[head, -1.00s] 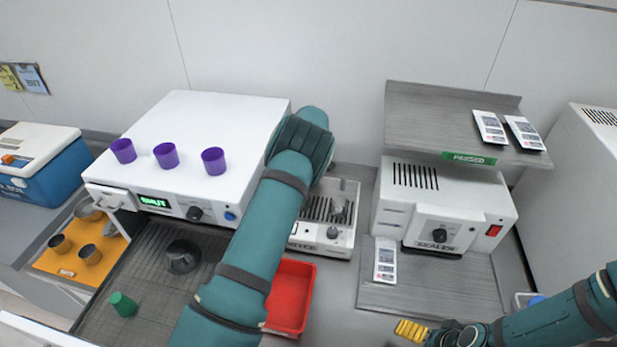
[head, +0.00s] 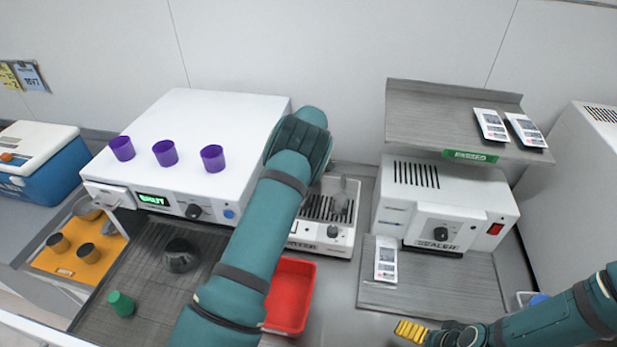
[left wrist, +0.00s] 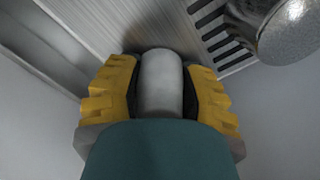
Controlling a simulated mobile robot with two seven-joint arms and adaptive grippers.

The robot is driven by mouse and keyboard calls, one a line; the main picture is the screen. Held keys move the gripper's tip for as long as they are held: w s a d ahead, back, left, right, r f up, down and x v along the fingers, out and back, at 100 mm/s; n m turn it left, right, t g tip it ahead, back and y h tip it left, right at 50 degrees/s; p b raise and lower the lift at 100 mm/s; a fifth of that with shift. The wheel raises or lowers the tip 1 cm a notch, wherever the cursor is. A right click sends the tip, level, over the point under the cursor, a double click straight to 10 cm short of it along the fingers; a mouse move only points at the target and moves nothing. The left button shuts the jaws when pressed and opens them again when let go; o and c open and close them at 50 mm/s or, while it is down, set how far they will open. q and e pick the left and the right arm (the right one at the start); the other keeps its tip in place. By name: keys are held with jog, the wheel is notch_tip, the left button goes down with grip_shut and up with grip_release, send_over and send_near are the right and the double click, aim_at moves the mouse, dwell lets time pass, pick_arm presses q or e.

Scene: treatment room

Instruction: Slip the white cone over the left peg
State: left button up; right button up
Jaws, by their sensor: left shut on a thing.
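In the left wrist view my left gripper (left wrist: 160,95) is shut on a pale grey-white, rounded thing, which looks like the white cone (left wrist: 161,82). Its far end points toward a pale ribbed surface. In the head view my own left arm hides this gripper and the cone. I cannot make out the left peg in either view. My right gripper (head: 412,331) is at the bottom edge of the head view, away from the machines. Its yellow fingers show from the side, and I cannot tell whether they are open.
A slotted white unit (head: 318,232) stands behind my left arm, with a metal piece (head: 340,202) on it. A red tray (head: 291,297) lies in front. Purple cups (head: 165,153) stand on the white box (head: 195,115) at left. A sealer (head: 447,205) stands at right.

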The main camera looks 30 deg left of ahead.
pick_arm(q)
jog(key=shift+f, duration=0.2)
pick_arm(e)
jog(key=shift+f, duration=0.1)
pick_arm(q)
jog(key=o, duration=0.4)
jog(key=shift+r, duration=0.1)
jog(key=shift+r+p, duration=1.25)
jog(key=shift+r, duration=1.4)
pick_arm(e)
jog(key=shift+r, duration=1.3)
pick_arm(q)
jog(key=shift+r, duration=2.8)
